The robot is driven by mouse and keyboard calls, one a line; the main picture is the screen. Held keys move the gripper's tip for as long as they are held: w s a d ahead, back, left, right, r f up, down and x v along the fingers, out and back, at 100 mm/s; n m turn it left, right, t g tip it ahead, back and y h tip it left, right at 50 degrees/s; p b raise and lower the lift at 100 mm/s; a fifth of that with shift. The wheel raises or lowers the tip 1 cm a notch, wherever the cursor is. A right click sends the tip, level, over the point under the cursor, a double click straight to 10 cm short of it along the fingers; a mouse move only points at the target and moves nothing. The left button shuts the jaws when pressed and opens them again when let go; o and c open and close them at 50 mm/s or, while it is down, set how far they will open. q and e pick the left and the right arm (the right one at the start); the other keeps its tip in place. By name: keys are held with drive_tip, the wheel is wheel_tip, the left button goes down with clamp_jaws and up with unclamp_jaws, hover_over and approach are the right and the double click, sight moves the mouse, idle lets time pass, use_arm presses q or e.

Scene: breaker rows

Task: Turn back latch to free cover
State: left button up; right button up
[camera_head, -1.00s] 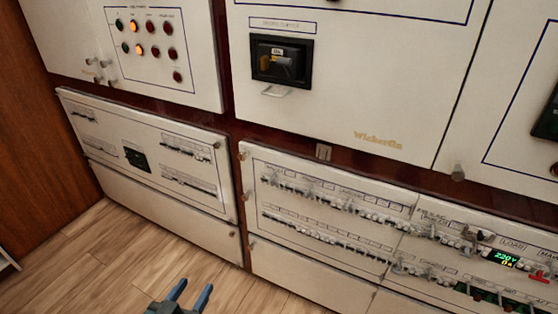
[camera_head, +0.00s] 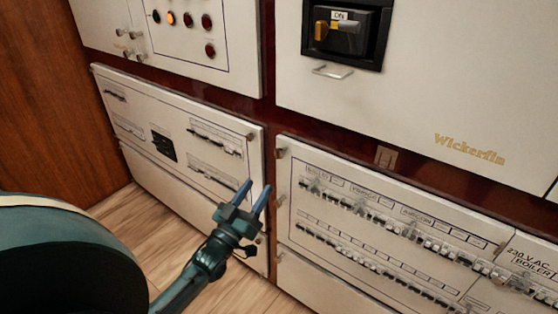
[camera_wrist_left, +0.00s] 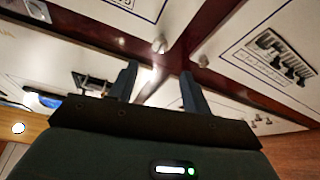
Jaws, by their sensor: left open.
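Small metal turn latches sit at the panel edges: one (camera_head: 281,153) at the upper left corner of the lower right breaker panel (camera_head: 400,262), one (camera_head: 281,201) below it, and one (camera_head: 250,137) on the lower left panel (camera_head: 140,95). The frames do not show which latch or cover is the task's. My left gripper (camera_head: 255,190) is open and empty, its blue fingers pointing up in front of the gap between these panels, with no visible contact. In the left wrist view, a latch (camera_wrist_left: 160,45) shows beyond the open fingers. My right gripper is not in view.
Above is a panel with a black-framed switch (camera_head: 345,38) and a metal handle (camera_head: 332,72) under it. An indicator lamp panel (camera_head: 140,40) is at upper left. A wooden wall (camera_head: 35,120) bounds the left. Wooden floor (camera_head: 130,220) is open below.

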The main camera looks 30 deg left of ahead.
sight(278, 156)
use_arm(q)
drive_tip(key=x, duration=1)
drive_tip(key=c, duration=1)
